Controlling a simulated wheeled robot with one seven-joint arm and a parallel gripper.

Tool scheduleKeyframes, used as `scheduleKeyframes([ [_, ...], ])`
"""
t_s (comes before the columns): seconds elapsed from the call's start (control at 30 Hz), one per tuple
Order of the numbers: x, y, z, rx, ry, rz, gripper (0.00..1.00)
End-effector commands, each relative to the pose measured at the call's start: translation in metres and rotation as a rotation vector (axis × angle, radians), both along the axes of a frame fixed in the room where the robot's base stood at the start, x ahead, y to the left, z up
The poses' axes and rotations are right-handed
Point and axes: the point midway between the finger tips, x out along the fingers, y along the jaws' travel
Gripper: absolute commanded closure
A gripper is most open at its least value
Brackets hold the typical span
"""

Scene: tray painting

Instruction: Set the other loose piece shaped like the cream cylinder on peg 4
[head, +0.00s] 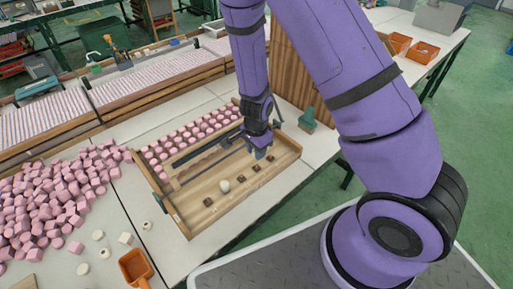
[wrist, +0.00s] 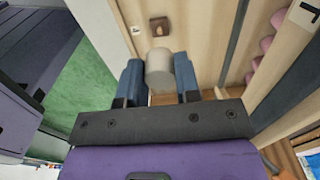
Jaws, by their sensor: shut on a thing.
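My gripper (wrist: 160,85) is shut on a cream cylinder (wrist: 158,62), held between its two blue fingers in the wrist view. In the head view my gripper (head: 260,150) is over the right part of the wooden tray (head: 172,210), and the held piece cannot be made out there. A row of small brown peg bases (head: 241,181) runs along the tray's near part. A cream rounded piece (head: 224,186) sits in that row, second from the left. One brown peg base (wrist: 159,26) shows just beyond the held cylinder in the wrist view. Peg numbers are not readable.
Rows of pink pieces (head: 190,132) stand at the tray's far side, with a dark bar (head: 200,150) in front. Several loose cream pieces (head: 126,238) lie on the table left of the tray, near an orange scoop (head: 135,268) and a pink heap (head: 50,200).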

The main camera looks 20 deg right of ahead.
Motion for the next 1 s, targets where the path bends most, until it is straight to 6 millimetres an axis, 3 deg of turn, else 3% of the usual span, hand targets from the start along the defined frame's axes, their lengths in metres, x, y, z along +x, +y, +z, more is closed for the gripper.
scheduleKeyframes([
  [0.5,-0.001,-0.001,-0.04,0.0,0.002,-0.002,0.92],
  [1.0,0.0,0.0,-0.046,0.0,0.0,0.0,0.92],
])
